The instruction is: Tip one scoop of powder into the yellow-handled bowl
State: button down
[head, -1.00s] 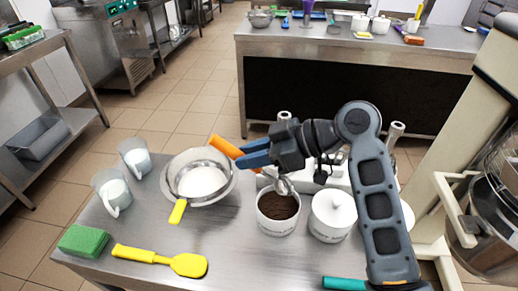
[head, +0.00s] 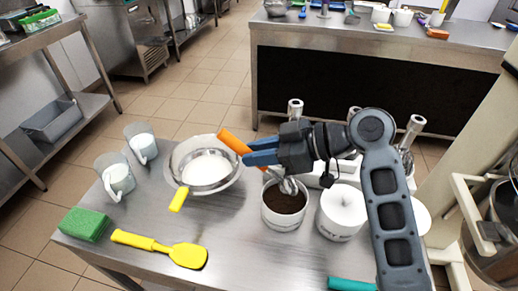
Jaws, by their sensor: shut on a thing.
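The metal bowl with the yellow handle (head: 177,200) stands on the steel table, left of my gripper, with white contents in it. My gripper (head: 262,151), with blue fingers, is shut on a scoop with an orange handle (head: 231,140). The handle sticks out up and left past the fingers. The scoop's metal head (head: 288,186) is at the mouth of a white canister (head: 283,221) of dark brown powder (head: 285,201). The gripper hides part of the scoop. I cannot tell how much powder the scoop holds.
A lidded white canister (head: 341,215) stands right of the open one. Two clear jugs (head: 118,178) of white stuff, a green sponge (head: 84,224) and a yellow spatula (head: 185,254) lie around the left side. The table front between spatula and canisters is clear.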

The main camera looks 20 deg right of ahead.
aim_at(249, 150)
jog(key=shift+s+d+f+b, duration=0.1)
jog(key=shift+f+b, duration=0.65)
jog(key=shift+f, duration=0.4)
jog(key=shift+d+f+b, duration=0.1)
jog(key=shift+f+b, duration=0.6)
jog(key=shift+f, duration=0.45)
jog(key=shift+s+d, duration=0.4)
jog(key=shift+d, duration=0.15)
jog(key=shift+w+a+p, duration=0.2)
jog(key=shift+a+p, duration=0.1)
jog(key=shift+p, duration=0.35)
jog(key=shift+w+a+r+g+h+p, duration=0.3)
jog(key=shift+r+p, duration=0.25)
jog(key=shift+p, duration=0.5)
jog(key=shift+w+a+r+g+h+p, duration=0.1)
jog(key=shift+a+r+g+h+p, duration=0.3)
jog(key=shift+p, duration=0.7)
jog(key=shift+w+a+r+g+h+p, duration=0.15)
jog(key=shift+r+h+p, duration=0.25)
jog(key=shift+r+p, duration=0.45)
jog(key=shift+w+a+f+g+h+p, duration=0.1)
jog(key=shift+w+a+g+h+p, duration=0.15)
jog(key=shift+g+h+p, duration=0.2)
jog(key=shift+w+a+f+h, duration=0.1)
jog(key=shift+w+a+h, duration=0.1)
jog(key=shift+h, duration=0.15)
jog(key=shift+w+a+g+h, duration=0.25)
jog(key=shift+a+g+h, duration=0.1)
jog(key=shift+g+h, duration=0.5)
